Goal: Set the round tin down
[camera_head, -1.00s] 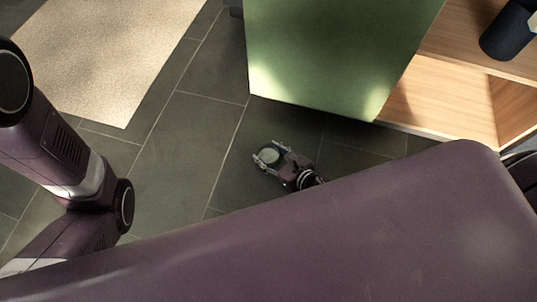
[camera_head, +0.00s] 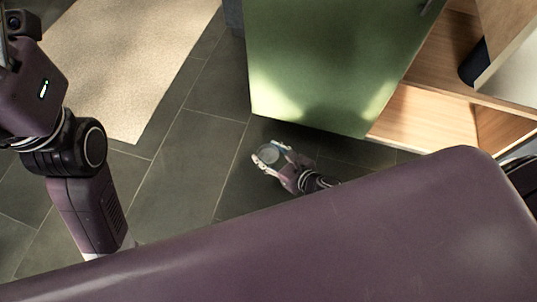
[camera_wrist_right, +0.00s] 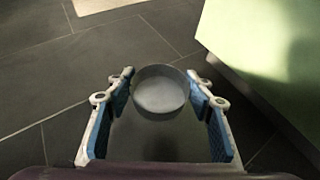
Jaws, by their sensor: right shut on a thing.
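The round tin (camera_head: 269,155) is small and grey with a paler flat top. My right gripper (camera_head: 268,153) is shut on it, below the green panel and over the dark floor in the head view. In the right wrist view the tin (camera_wrist_right: 160,92) sits between the tips of the two blue-padded fingers, its top facing the camera. It appears held in the air, with floor around it in the picture; its underside is hidden. My left arm shows at the left edge of the head view, but its fingers do not show.
A green panel (camera_head: 325,65) stands close beyond my right gripper, beside open wooden shelves (camera_head: 430,115) holding a dark object (camera_head: 474,66). A beige rug (camera_head: 125,60) lies at upper left. The dark tiled floor (camera_head: 185,165) between is clear.

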